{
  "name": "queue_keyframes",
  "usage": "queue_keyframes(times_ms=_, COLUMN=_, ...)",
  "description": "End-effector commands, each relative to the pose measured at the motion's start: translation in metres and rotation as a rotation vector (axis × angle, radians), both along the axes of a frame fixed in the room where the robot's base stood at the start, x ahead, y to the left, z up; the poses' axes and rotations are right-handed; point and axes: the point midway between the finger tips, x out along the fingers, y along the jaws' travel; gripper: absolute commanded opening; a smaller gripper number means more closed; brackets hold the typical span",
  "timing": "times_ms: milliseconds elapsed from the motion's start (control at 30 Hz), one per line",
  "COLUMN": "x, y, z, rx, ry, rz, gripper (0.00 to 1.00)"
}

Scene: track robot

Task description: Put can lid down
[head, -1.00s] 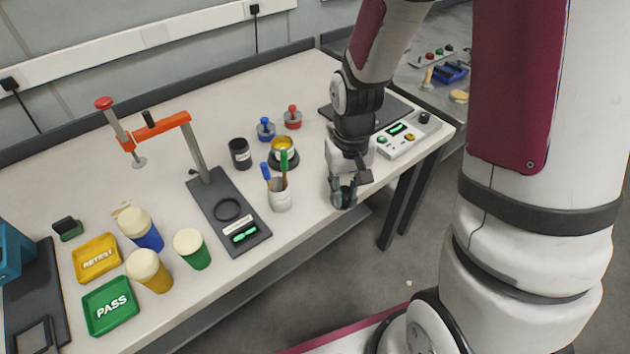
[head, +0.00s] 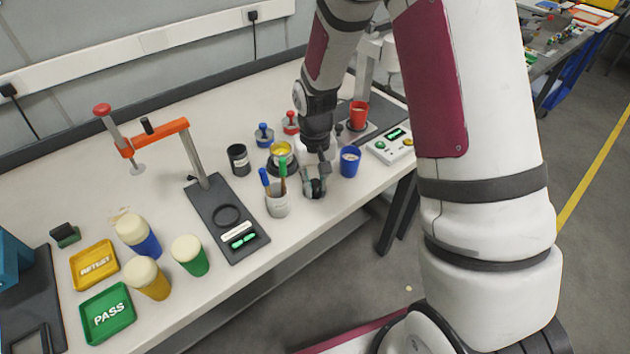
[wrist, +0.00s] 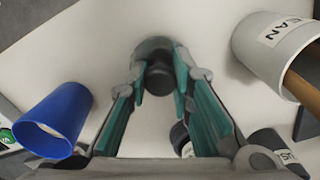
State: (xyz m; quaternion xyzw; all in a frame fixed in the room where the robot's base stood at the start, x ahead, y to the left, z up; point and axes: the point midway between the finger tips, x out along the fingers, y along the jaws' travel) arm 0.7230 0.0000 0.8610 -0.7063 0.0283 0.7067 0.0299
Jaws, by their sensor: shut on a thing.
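My gripper (head: 315,188) is above or at the table's front edge area, pointing down. In the wrist view my gripper (wrist: 160,80) has its green-padded fingers shut on the black knob (wrist: 159,78) of a grey round lid (wrist: 148,47). The lid lies beyond the fingertips, over the pale table top. I cannot tell whether it touches the table. In the head view the fingers mostly hide it. A yellow open can (head: 281,149) stands on a dark round base behind and left of the gripper.
A white pen cup (head: 278,205) stands close left of my gripper; a blue cup (head: 349,161) stands to the right. A red cup (head: 358,115) and a button box (head: 391,147) are further right. Blue-knobbed (head: 264,134) and red-knobbed (head: 290,122) pieces stand behind.

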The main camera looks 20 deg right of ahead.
Motion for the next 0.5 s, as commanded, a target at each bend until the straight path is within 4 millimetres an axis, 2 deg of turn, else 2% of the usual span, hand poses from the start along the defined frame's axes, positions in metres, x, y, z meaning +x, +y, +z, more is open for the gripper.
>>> queue_keyframes(times_ms=233, x=0.0001, y=-0.0001, z=-0.0027, rx=0.0, ry=0.0, rz=0.0, gripper=0.0)
queue_keyframes(times_ms=267, x=0.0001, y=-0.0001, z=-0.0029, rx=0.0, ry=0.0, rz=0.0, gripper=0.23)
queue_keyframes(times_ms=333, x=0.0, y=-0.0002, z=-0.0023, rx=0.0, ry=0.0, rz=0.0, gripper=0.39)
queue_keyframes(times_ms=500, x=-0.0001, y=-0.0003, z=-0.0022, rx=0.0, ry=0.0, rz=0.0, gripper=0.41)
